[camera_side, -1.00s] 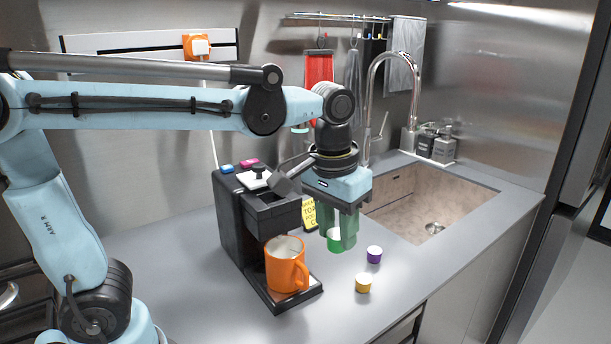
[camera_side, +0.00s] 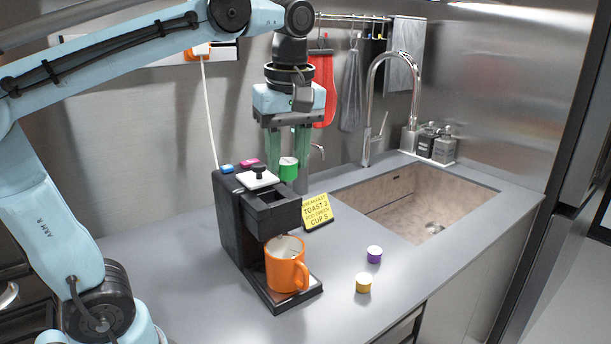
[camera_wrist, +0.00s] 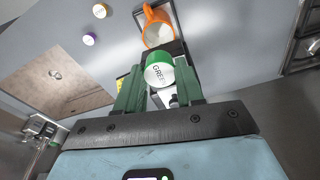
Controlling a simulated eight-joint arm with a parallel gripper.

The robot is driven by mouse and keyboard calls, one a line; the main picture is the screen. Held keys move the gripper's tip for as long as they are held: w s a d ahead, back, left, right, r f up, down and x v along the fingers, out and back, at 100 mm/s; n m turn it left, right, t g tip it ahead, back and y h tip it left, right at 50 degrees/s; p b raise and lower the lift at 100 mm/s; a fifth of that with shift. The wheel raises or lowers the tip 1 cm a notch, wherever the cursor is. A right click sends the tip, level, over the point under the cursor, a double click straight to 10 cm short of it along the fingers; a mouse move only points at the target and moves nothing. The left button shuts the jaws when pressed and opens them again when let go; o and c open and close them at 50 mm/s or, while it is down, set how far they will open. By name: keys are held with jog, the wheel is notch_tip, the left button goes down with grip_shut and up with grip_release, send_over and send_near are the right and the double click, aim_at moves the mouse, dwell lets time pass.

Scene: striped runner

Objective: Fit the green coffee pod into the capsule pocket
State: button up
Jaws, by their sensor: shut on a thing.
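The green coffee pod (camera_side: 288,169) is held between the green fingers of my gripper (camera_side: 288,165), in the air above the black coffee machine (camera_side: 232,225). In the wrist view the pod (camera_wrist: 160,72) shows its white lid with the letters "GREEN", between the fingertips of my gripper (camera_wrist: 158,85). The machine's top has a dark opening (camera_side: 272,197), which looks like the capsule pocket, in its front part. The pod is above and slightly behind this opening, apart from it. The inside of the opening is hard to see.
An orange mug (camera_side: 287,266) stands on the machine's drip tray. A yellow sign (camera_side: 317,212) stands right of the machine. A purple pod (camera_side: 374,254) and a yellow pod (camera_side: 363,283) sit on the counter. The sink (camera_side: 420,205) is behind right.

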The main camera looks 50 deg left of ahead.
send_over(272, 190)
jog(key=s+d, duration=0.2)
jog(key=f, duration=0.5)
jog(key=shift+w+d+f, duration=0.2)
jog(key=shift+w+f, duration=0.05)
jog(key=shift+f, duration=2.15)
jog(key=shift+f, duration=0.6)
jog(key=o, duration=1.1)
jog(key=shift+c, duration=0.2)
jog(key=r, duration=0.4)
jog(key=d+r, duration=0.1)
jog(key=r, duration=0.8)
jog(key=shift+s+d, duration=0.15)
jog(key=shift+d, duration=0.1)
jog(key=s+d+f+m+t, duration=0.1)
jog(key=d+f+m+t, duration=0.1)
jog(key=f+m, duration=0.3)
jog(key=d+f+m+t+h, duration=0.1)
jog(key=d+f+m+t, duration=0.1)
jog(key=d+f+m, duration=0.2)
jog(key=s+d+f+m+t, duration=0.1)
jog(key=d+f+m+t, duration=0.2)
jog(key=f+m, duration=0.3)
jog(key=shift+s+d+f+m, duration=0.15)
jog(key=shift+d+f, duration=0.1)
jog(key=shift+f, duration=0.55)
jog(key=shift+s+d+f+m, duration=0.15)
jog(key=shift+d+f, duration=0.05)
jog(key=shift+f, duration=0.55)
